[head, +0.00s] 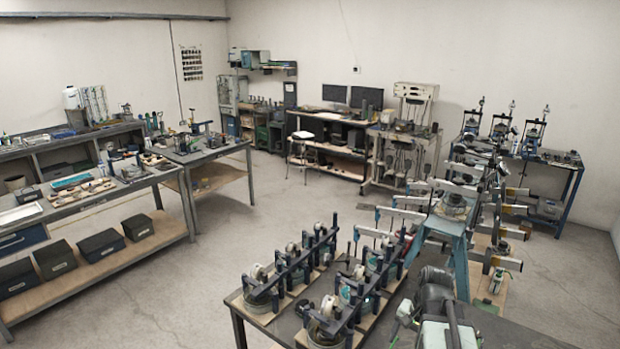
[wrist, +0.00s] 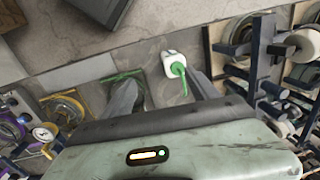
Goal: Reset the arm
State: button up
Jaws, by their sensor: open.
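My gripper (wrist: 163,84) shows in the wrist view, with its two grey fingers spread apart and pointing away from the pale green gripper body. It is open, and nothing is held between the fingers. A white container with a green nozzle or tube (wrist: 177,68) lies beyond the fingertips, seen between them; I cannot tell how far off it is. In the head view, a pale green and dark part at the bottom right may belong to my arm, but I cannot tell for sure.
A dark table (head: 240,313) with rows of wheeled devices (head: 262,285) stands in front. A crowded teal stand (head: 452,240) is to its right. Workbenches (head: 95,205) line the left, with dark bins (head: 55,260) below. The grey floor (head: 260,225) between is clear.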

jog(key=a+n+h, duration=0.1)
jog(key=a+n, duration=0.8)
jog(key=a, duration=0.6)
notch_tip(320, 180, down, 18)
jog(key=s+b, duration=0.1)
jog(key=b, duration=1.7)
jog(key=shift+s+d+f+m+g, duration=0.2)
jog(key=shift+d+m+g, duration=0.1)
jog(key=shift+d+m, duration=0.15)
